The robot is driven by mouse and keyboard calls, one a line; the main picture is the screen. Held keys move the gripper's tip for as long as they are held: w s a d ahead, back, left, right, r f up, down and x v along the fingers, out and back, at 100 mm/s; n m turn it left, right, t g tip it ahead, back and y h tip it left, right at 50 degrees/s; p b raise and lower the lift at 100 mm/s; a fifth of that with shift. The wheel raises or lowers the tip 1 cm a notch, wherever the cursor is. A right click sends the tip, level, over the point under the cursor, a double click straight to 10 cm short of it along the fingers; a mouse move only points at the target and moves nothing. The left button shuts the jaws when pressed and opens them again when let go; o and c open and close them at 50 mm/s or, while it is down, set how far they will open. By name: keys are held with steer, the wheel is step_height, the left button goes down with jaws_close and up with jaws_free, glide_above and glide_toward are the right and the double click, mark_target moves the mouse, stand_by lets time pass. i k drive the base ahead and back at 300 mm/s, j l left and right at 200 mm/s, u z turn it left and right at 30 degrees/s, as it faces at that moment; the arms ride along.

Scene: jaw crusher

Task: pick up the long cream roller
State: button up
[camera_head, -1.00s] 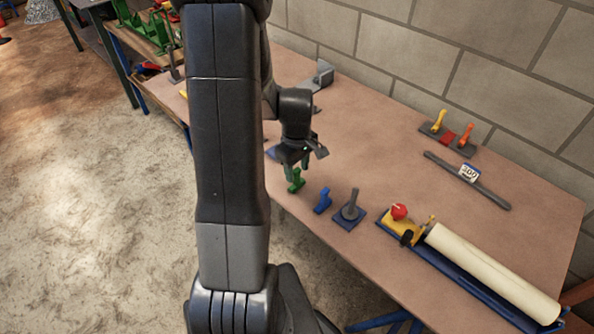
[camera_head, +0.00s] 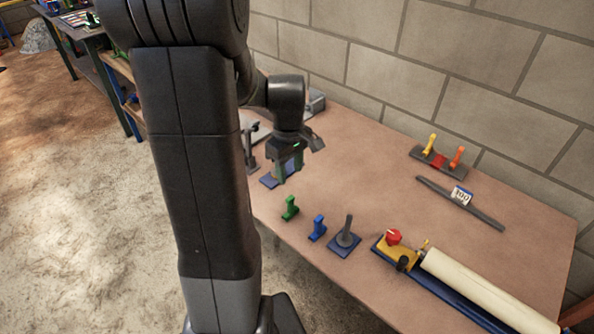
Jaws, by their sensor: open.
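The long cream roller (camera_head: 490,292) lies at the front right of the table, along a blue base (camera_head: 440,291). A yellow block with a red knob (camera_head: 393,237) sits at the roller's left end. Its right end reaches close to the table's right edge. My gripper (camera_head: 285,172) is open and points down above the table's left part, well to the left of the roller and apart from it. I see nothing held between its fingers.
Green (camera_head: 290,208) and blue (camera_head: 317,228) pieces and a blue plate with a grey post (camera_head: 344,242) stand along the front edge. A grey bar (camera_head: 482,212) and a rack with yellow and orange handles (camera_head: 438,159) lie near the block wall. The table's middle is clear.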

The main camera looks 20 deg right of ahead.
mark_target(522, 318)
steer(key=z, duration=3.15)
